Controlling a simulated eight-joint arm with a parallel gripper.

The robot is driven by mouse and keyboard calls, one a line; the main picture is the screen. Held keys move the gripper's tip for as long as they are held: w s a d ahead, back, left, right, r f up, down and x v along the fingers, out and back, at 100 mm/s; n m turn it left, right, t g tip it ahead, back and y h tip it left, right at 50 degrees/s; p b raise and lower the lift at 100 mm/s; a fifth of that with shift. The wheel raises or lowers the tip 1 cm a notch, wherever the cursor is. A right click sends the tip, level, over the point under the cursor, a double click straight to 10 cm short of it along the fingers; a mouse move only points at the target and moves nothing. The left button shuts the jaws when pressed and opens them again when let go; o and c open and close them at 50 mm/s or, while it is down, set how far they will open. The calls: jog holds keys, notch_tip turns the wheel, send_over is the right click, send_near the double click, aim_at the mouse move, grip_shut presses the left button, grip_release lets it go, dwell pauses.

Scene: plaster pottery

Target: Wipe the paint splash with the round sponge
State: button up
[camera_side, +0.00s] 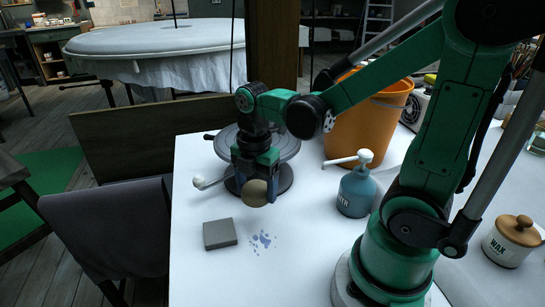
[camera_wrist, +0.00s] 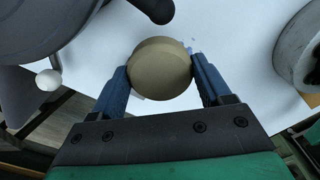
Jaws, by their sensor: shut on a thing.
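A round tan sponge (camera_side: 255,193) is between the fingers of my gripper (camera_side: 257,188). In the wrist view the sponge (camera_wrist: 160,68) sits between both blue fingers of my gripper (camera_wrist: 160,75), which are shut on it. It appears to be held above the white table. A blue-violet paint splash (camera_side: 261,240) of several small spots lies on the table, in front of the gripper in the side view. In the wrist view the sponge hides most of the splash area; a few bluish specks show at its right edge.
A grey square block (camera_side: 219,234) lies just left of the splash. A turntable (camera_side: 285,180) stands behind the gripper. A blue pump bottle (camera_side: 355,192), an orange bucket (camera_side: 368,125) and a wax jar (camera_side: 509,241) stand to the right. The white table (camera_side: 215,285) is clear at the front.

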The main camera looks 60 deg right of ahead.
aim_at(258, 224)
jog(key=shift+w+f, duration=0.1)
jog(key=shift+f, duration=3.4)
jog(key=shift+s+a+f, duration=0.15)
jog(key=shift+s+a, duration=0.75)
jog(key=shift+a, duration=0.15)
jog(key=shift+s+a, duration=1.35)
jog(key=shift+a, duration=0.3)
jog(key=shift+w+d, duration=1.4)
jog(key=shift+d, duration=0.2)
jog(key=shift+w+d, duration=0.85)
jog(key=shift+d, duration=0.25)
notch_tip(258, 224, up, 2)
jog(key=shift+s+r, duration=0.1)
jog(key=shift+s, duration=0.05)
jog(key=shift+r, duration=2.9)
